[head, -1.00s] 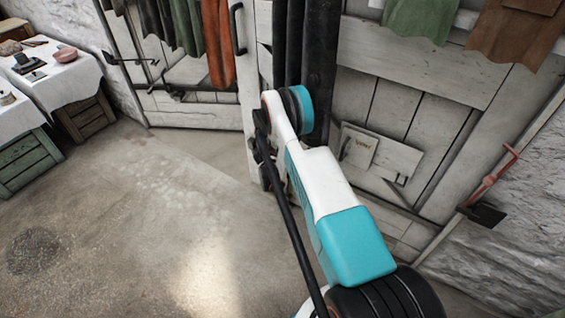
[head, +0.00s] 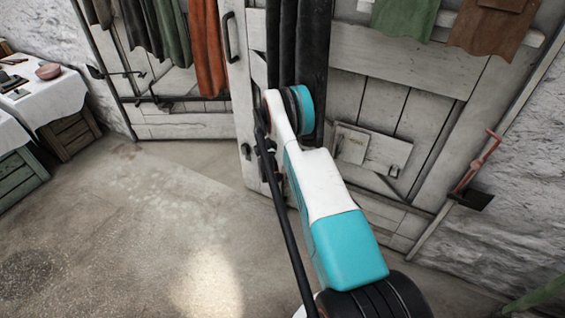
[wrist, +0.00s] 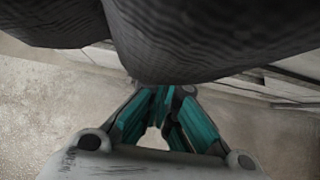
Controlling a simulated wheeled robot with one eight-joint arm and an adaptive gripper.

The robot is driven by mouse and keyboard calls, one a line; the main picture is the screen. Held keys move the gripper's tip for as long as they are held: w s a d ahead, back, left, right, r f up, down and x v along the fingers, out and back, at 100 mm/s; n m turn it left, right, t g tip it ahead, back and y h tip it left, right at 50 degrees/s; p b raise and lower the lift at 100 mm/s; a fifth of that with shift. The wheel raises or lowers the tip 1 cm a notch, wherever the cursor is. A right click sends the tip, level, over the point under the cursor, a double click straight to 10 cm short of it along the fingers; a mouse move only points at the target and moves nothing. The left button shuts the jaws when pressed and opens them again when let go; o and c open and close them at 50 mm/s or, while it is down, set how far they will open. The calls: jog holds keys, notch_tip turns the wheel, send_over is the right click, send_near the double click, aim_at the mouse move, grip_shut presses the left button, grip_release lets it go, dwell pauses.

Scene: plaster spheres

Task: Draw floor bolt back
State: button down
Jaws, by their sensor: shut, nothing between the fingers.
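A small dark metal fitting (head: 247,151) sits low on the edge of the pale wooden door (head: 239,80). It may be the floor bolt, but I cannot tell for sure. My arm hides the area beside it. My gripper (wrist: 163,92) shows in the wrist view with its teal and dark fingers converging to a shut tip, holding nothing. Dark ribbed cloth fills the top of that view, close above the fingertips. The bolt cannot be made out in the wrist view. In the head view my gripper is mostly hidden behind my arm, near the lower door edge.
A long dark cloth (head: 301,40) hangs at the door, with orange cloth (head: 203,50) to its left. A red handle (head: 482,163) is at the right wall. A table with white cloth (head: 50,90) stands at the left. The concrete floor (head: 150,220) in front is clear.

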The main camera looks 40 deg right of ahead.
jog(key=shift+r, duration=0.1)
notch_tip(320, 180, up, 6)
jog(key=shift+f+p, duration=0.15)
jog(key=shift+p, duration=0.55)
jog(key=shift+w, duration=0.1)
